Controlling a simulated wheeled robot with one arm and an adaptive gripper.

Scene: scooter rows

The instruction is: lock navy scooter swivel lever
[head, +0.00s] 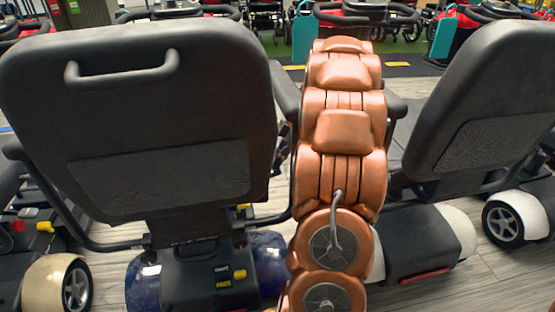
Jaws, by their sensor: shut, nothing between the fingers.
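The navy scooter stands at left centre, seen from behind, with glossy navy body panels (269,262) low on both sides. Its large black seat back (150,115) fills the upper left and hides the seat base. I cannot make out the swivel lever; the seat back and my copper-coloured arm cover that area. My arm rises through the middle, just right of the seat back. My gripper is not visible. A small dark grey shape (281,150) shows between the seat back and my arm; I cannot tell what it is.
A white scooter with a black seat back (497,105) stands close at the right. A cream scooter (58,284) is at the left edge. More scooters and wheelchairs (266,18) line the back beyond an open floor strip.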

